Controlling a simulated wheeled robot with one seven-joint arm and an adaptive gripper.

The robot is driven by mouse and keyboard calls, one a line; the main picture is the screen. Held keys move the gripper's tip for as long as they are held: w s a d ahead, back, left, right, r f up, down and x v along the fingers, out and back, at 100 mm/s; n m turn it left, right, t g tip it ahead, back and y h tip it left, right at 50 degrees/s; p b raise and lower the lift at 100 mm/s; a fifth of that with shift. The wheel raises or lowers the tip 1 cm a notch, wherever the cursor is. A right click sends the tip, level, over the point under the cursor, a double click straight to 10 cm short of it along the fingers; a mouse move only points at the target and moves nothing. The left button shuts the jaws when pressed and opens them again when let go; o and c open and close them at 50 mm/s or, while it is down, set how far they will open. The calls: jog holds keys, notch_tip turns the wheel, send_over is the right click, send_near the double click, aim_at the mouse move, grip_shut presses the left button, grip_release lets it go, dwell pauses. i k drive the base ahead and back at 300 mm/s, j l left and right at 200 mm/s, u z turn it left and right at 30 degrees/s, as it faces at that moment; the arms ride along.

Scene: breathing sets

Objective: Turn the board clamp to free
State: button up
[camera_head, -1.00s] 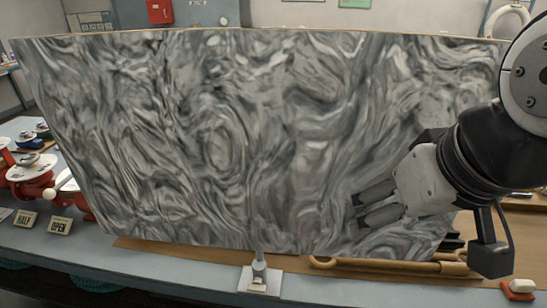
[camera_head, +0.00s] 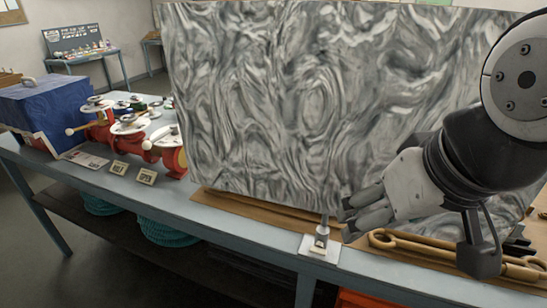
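The board clamp (camera_head: 321,240) is a small silver metal fitting with a thin upright post. It sits on a white plate (camera_head: 304,247) at the bench's front edge, before the lower edge of a large grey marbled board (camera_head: 260,100). The board stands upright. My gripper (camera_head: 348,214) is up and to the right of the clamp in the picture, in front of the board. Its two grey fingers point left and are close together. Nothing shows between them, and it looks apart from the clamp. Whether the fingers are fully shut is unclear.
Red valves (camera_head: 133,124) with white handwheels and small label cards (camera_head: 146,177) stand to the left on the blue-grey bench (camera_head: 215,218). A blue box (camera_head: 50,108) is farther left. Tan ring-ended tools (camera_head: 440,256) lie right of the clamp, under my arm.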

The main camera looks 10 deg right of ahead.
aim_at(318, 248)
jog(key=j+z, duration=0.25)
jog(key=j, duration=0.15)
jog(key=j+z, duration=0.25)
jog(key=j, duration=0.15)
jog(key=k+j, duration=0.1)
jog(key=j+z, duration=0.1)
jog(key=j, duration=0.4)
jog(key=k+j+z, duration=0.1)
jog(key=j, duration=0.35)
jog(key=j+z, duration=0.1)
jog(key=j, duration=0.35)
jog(key=k+j, duration=0.15)
jog(key=j, duration=0.35)
jog(key=j+z, duration=0.15)
jog(key=j, duration=0.3)
jog(key=k+j+z, duration=0.1)
jog(key=j, duration=0.35)
jog(key=k+j+z, duration=0.1)
jog(key=j, duration=0.35)
jog(key=k, duration=0.1)
